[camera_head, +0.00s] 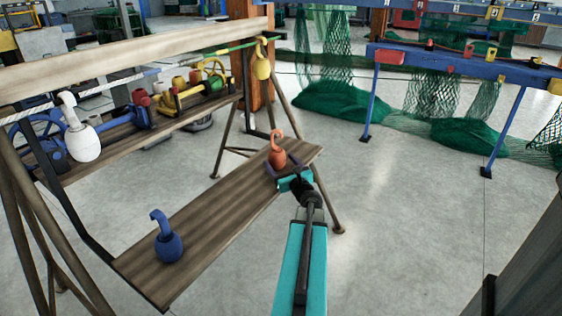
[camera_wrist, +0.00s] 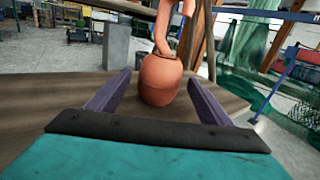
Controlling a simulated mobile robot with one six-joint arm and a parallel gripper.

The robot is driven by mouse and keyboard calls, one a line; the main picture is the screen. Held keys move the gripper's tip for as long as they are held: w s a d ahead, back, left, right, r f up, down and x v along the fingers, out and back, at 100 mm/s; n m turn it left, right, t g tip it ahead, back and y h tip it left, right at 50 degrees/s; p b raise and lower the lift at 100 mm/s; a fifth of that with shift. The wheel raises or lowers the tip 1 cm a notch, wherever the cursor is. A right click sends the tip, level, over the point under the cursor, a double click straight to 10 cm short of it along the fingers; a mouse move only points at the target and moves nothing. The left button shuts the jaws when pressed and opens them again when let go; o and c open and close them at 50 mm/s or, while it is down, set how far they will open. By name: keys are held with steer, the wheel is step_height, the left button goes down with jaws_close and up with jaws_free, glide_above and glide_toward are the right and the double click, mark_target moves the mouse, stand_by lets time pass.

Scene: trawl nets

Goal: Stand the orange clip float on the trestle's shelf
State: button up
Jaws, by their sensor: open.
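The orange clip float (camera_head: 277,157) stands upright on the trestle's wooden shelf (camera_head: 215,213), near the shelf's right end. It has a round body and a hook on top. In the wrist view the orange float (camera_wrist: 160,78) is between and just beyond my gripper's fingers (camera_wrist: 158,97), with a gap on each side. My gripper (camera_head: 283,170) is open around the float's lower body and low over the shelf. The hook's top is cut off in the wrist view.
A blue clip float (camera_head: 168,245) stands on the shelf's near left part. A white float (camera_head: 82,140) and a yellow float (camera_head: 262,66) hang from the line along the trestle's beam (camera_head: 130,47). Open floor lies right of the trestle. A blue rack (camera_head: 460,65) with green nets stands beyond.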

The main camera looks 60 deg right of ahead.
steer(key=p+v, duration=0.5)
steer(key=v, duration=0.5)
steer(key=shift+s+p, duration=0.25)
steer(key=shift+p, duration=0.05)
steer(key=shift+a+f, duration=0.1)
steer(key=shift+a, duration=0.05)
steer(key=shift+s, duration=0.1)
stand_by(0.9)
